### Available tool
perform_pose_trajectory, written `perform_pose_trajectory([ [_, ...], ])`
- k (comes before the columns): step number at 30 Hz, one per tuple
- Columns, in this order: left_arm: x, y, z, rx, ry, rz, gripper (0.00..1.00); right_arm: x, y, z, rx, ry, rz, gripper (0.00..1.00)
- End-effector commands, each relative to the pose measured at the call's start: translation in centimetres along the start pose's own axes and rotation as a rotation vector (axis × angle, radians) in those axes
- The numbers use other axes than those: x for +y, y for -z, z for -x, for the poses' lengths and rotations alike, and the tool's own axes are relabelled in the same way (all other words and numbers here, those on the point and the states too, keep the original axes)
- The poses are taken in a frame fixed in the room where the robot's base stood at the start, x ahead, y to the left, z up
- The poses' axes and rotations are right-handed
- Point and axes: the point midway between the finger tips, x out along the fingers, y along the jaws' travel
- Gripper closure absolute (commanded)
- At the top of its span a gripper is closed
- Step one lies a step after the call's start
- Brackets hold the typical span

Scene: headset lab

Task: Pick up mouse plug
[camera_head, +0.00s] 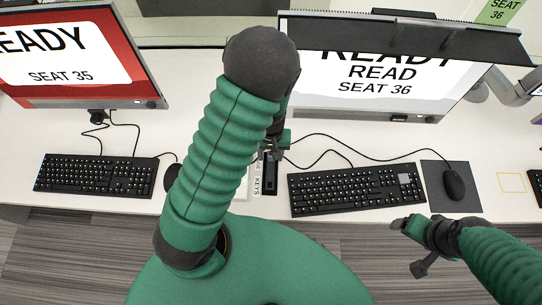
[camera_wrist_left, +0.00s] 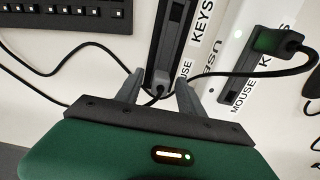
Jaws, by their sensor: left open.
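My left arm reaches over the middle of the desk in the head view, with its gripper (camera_head: 272,152) above a small black port strip (camera_head: 267,185). In the left wrist view the left gripper (camera_wrist_left: 160,88) is open, its two grey fingers apart on either side of a black plug (camera_wrist_left: 158,82) at the lower end of a port strip (camera_wrist_left: 178,35). A partly hidden label ending in "USE" is beside it, so it looks like the mouse plug. A thin black cable runs at the plug. My right gripper (camera_head: 412,247) is open and empty at the desk's front edge.
A keyboard (camera_head: 355,188), a mouse (camera_head: 454,184) on a dark mat (camera_head: 434,170), and a monitor (camera_head: 375,85) flank the spot. Cables cross the white desk.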

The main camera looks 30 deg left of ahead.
Motion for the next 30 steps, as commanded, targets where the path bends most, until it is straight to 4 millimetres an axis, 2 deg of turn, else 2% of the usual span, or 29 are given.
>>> perform_pose_trajectory([
  [5,0.1,0.1,2.2,0.005,-0.003,-0.002,0.55,0.0,0.2,0.7,0.0,0.0,0.0,0.23],
  [15,-0.2,0.2,9.8,0.005,-0.003,-0.001,0.55,0.0,0.6,2.5,0.0,0.0,0.0,0.23],
  [20,-0.2,0.2,11.6,0.002,-0.002,-0.001,0.55,0.0,0.7,2.8,0.0,0.0,0.0,0.23],
  [22,-0.1,0.1,11.8,-0.001,-0.001,-0.02,0.51,0.0,0.6,2.6,0.0,0.0,0.0,0.23],
  [23,0.1,0.0,11.6,-0.007,0.001,-0.053,0.51,0.0,0.6,2.3,0.0,0.0,0.0,0.23],
  [26,1.5,-1.0,10.5,-0.049,0.019,-0.307,0.51,0.0,0.1,0.5,0.0,0.0,0.0,0.23],
  [30,3.5,-1.4,8.8,-0.162,0.118,-0.912,0.51,0.0,-0.9,-3.6,-0.001,0.0,0.0,0.23],
])
